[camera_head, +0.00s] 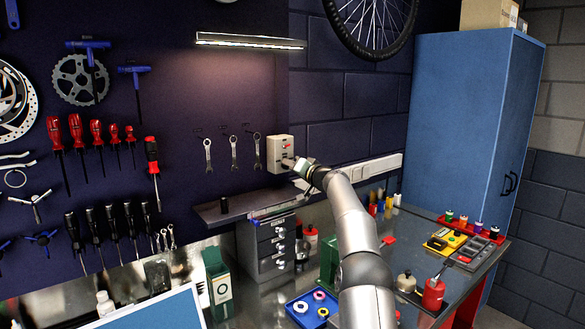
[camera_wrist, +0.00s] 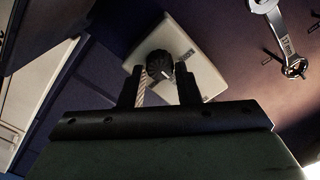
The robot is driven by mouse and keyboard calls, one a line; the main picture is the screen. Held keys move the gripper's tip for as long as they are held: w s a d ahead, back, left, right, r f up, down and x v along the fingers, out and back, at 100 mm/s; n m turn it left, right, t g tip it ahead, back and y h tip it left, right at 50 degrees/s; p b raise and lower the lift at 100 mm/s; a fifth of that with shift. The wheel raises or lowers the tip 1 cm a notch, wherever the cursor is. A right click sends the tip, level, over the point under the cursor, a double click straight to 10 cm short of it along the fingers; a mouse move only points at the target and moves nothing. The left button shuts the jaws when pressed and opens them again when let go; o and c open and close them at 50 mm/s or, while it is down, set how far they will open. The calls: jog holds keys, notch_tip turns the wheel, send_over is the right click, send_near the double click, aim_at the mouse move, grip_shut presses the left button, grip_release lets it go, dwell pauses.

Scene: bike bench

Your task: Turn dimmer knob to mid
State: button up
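The dimmer knob (camera_wrist: 159,66) is black and ridged with a white pointer mark, on a pale wall box (camera_wrist: 190,60). The white mark points to the lower right in that view.
A lit lamp bar (camera_head: 250,41) is on the wall above. Several wrenches hang left of the box, the nearest wrench (camera_head: 257,151) close to it. A shelf (camera_head: 245,205) and a grey drawer unit (camera_head: 268,248) are below. A white power strip (camera_head: 372,168) runs to the right.

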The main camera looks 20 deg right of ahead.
jog(key=o, duration=0.3)
jog(key=shift+s+d+f+b, duration=0.2)
jog(key=shift+s+b, duration=0.3)
jog(key=shift+b, duration=0.25)
jog(key=shift+b+v, duration=4.95)
jog(key=shift+v, duration=3.25)
jog(key=shift+r, duration=0.2)
